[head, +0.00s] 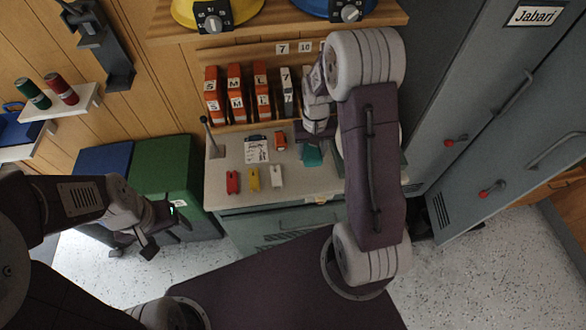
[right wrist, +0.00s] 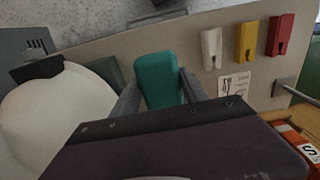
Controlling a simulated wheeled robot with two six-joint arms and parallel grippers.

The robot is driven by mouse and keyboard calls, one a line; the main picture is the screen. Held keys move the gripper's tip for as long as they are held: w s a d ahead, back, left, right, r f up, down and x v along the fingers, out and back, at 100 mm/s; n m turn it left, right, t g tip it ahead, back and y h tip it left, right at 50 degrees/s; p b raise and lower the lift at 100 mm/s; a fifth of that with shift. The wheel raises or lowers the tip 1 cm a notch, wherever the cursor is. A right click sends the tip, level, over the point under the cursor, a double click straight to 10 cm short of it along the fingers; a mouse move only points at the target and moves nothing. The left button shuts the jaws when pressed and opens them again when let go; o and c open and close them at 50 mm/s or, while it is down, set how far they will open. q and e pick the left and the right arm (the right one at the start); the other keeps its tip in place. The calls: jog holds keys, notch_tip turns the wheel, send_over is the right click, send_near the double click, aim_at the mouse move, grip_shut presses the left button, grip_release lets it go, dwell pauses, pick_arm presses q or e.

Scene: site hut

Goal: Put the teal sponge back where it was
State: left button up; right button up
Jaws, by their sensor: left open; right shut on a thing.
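The teal sponge (head: 312,156) is at the counter's right part in the head view, just below my right gripper (head: 315,137). In the right wrist view the sponge (right wrist: 157,76) sits between the two fingers of my right gripper (right wrist: 158,95), which is shut on it. I cannot tell whether the sponge touches the counter (head: 222,184). My left gripper (head: 162,228) is open and empty, in front of the green cabinet and away from the counter.
Red, yellow and white small holders (head: 253,179) stand near the counter's front edge. A printed card (head: 256,149) lies behind them. Orange and white binders (head: 235,93) line the back. A white rounded thing (right wrist: 40,115) is beside the sponge. Grey lockers (head: 480,110) stand right.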

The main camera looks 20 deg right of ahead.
send_over(309, 174)
notch_tip(309, 174, down, 6)
jog(key=shift+s+r+p, duration=0.15)
jog(key=shift+r+p, duration=0.1)
jog(key=shift+p, duration=0.1)
jog(key=shift+d+f, duration=0.1)
jog(key=shift+f, duration=0.45)
notch_tip(309, 174, down, 3)
jog(key=shift+r, duration=0.2)
jog(key=shift+f, duration=0.35)
jog(key=shift+f, duration=0.1)
jog(key=shift+f, duration=0.15)
jog(key=o, duration=1.3)
